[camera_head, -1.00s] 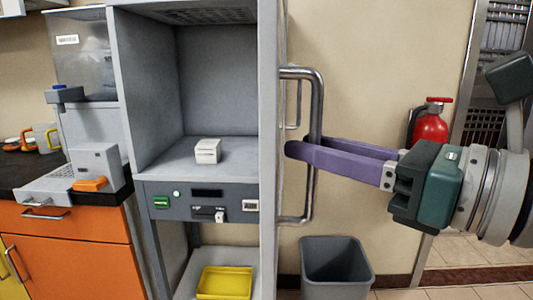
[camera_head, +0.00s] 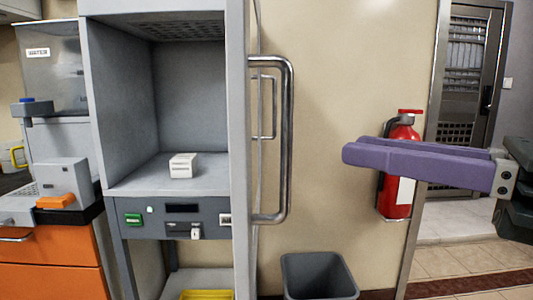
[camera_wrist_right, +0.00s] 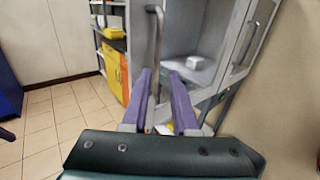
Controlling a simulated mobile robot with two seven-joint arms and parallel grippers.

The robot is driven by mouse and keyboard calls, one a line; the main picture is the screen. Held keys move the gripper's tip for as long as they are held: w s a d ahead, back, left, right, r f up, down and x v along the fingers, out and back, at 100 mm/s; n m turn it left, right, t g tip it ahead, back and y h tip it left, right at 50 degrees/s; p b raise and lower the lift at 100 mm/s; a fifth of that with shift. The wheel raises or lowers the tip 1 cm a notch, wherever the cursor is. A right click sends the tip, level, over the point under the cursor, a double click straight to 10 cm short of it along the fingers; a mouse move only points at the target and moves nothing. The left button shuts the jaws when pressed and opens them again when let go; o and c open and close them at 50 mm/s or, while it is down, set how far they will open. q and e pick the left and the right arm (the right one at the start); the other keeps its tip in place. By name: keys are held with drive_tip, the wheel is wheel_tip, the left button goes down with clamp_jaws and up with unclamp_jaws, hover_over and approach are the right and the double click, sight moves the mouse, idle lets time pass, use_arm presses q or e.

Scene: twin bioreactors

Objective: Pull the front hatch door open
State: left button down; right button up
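The tall grey cabinet's front stands open in the head view, with its shelf and inner walls (camera_head: 190,100) in plain sight. A long metal D-shaped handle (camera_head: 288,140) stands out to the right of the cabinet's right front upright. The door panel there is nearly edge-on, so its angle is hard to judge. My right gripper (camera_head: 348,152) is to the right of the handle, apart from it, open and empty. In the right wrist view, a metal handle bar (camera_wrist_right: 152,50) shows beyond and between the purple fingers (camera_wrist_right: 160,76). My left gripper is out of view.
A small white box (camera_head: 183,165) sits on the cabinet shelf. A grey bin (camera_head: 318,275) stands on the floor below the handle. A red fire extinguisher (camera_head: 398,200) is on the wall behind my right gripper. Tiled floor is clear at the right.

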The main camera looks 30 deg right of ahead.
drive_tip(key=shift+s+d, duration=0.1)
drive_tip(key=shift+s, duration=0.3)
idle(0.3)
